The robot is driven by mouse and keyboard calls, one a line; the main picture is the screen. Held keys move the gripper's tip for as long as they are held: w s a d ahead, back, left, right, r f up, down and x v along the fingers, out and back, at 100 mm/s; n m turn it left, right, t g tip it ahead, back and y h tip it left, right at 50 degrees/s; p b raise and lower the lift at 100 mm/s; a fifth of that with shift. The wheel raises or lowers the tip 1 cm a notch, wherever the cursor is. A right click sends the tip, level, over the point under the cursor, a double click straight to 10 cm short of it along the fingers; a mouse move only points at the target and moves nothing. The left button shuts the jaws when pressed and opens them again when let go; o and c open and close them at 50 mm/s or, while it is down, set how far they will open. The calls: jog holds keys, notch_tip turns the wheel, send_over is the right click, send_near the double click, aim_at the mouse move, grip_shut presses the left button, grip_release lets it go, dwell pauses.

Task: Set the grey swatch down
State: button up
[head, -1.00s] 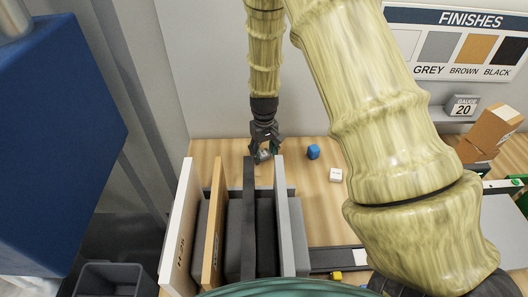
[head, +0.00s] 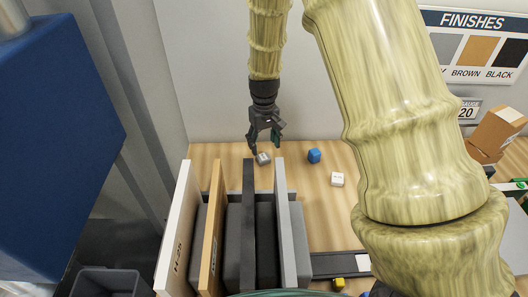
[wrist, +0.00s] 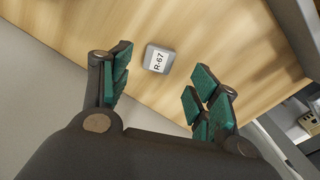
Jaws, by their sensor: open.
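The grey swatch (head: 263,158) is a small block lying on the wooden table, just behind the upright boards in the head view. In the wrist view the grey swatch (wrist: 158,59) shows a white label reading R-67. My gripper (head: 265,147) is above it, pointing down. In the wrist view my gripper (wrist: 163,88) has its green-padded fingers spread wide, with the swatch lying beyond and between them, touching neither.
White, brown, black and grey boards stand upright in a rack (head: 235,245) in front of the swatch. Bare table (head: 310,220) shows right of the rack.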

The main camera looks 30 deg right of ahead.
aim_at(264, 158)
jog(key=shift+r+b, duration=0.75)
jog(key=shift+r, duration=2.1)
